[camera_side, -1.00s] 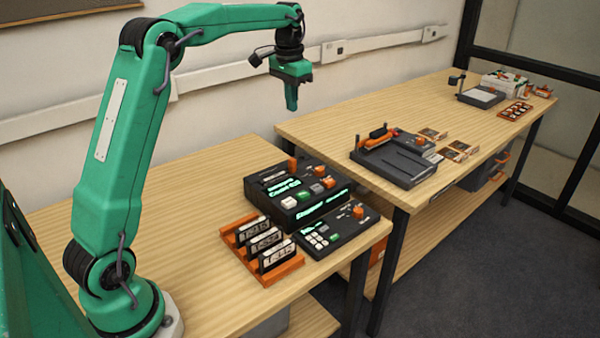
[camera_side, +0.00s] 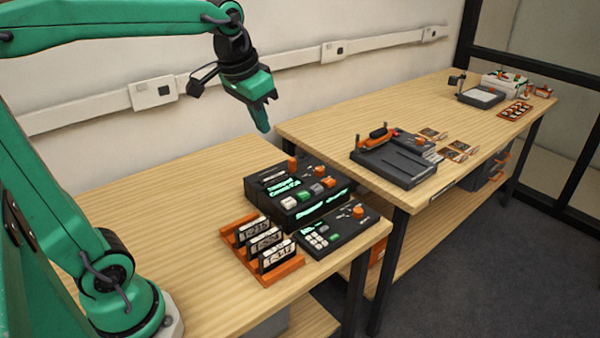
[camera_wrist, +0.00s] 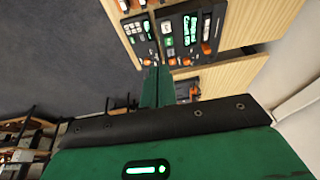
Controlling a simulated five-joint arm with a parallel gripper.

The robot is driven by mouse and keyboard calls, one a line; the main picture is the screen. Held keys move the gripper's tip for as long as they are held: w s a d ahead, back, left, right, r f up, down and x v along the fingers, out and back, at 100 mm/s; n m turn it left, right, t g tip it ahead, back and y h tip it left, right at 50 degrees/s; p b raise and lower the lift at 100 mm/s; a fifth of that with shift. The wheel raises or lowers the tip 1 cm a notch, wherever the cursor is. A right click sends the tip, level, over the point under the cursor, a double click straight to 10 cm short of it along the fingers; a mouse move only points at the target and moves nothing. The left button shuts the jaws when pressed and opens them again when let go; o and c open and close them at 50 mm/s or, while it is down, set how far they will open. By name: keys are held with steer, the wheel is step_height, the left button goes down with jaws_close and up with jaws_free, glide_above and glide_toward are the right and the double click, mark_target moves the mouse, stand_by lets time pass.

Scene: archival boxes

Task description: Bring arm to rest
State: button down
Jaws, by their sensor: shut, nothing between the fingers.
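My green gripper (camera_side: 262,118) hangs in the air above the back of the near table (camera_side: 130,205), pointing down and slightly right. It is shut with nothing between its fingers. In the wrist camera view the green fingers (camera_wrist: 155,85) are together. The dark control console (camera_side: 296,192) with lit green text lies below and to the right of the gripper, well apart from it. My arm reaches in from the left, its upper link nearly level at the top left.
An orange rack (camera_side: 283,272) with several labelled cartridges stands before the console, beside a small keypad unit (camera_side: 335,235). The far table (camera_side: 310,125) carries a dark grey device (camera_side: 395,165) and cards. A wall rail (camera_side: 290,65) runs behind. The near table's left side is clear.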

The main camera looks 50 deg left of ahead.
steer(key=s+d+f+t, duration=0.1)
steer(key=s+d+f, duration=0.1)
steer(key=s, duration=0.4)
steer(key=s+d+f+t, duration=0.1)
steer(key=s+d+f, duration=0.1)
steer(key=s+f, duration=0.2)
steer(key=shift+s+f, duration=0.3)
steer(key=shift+s, duration=0.6)
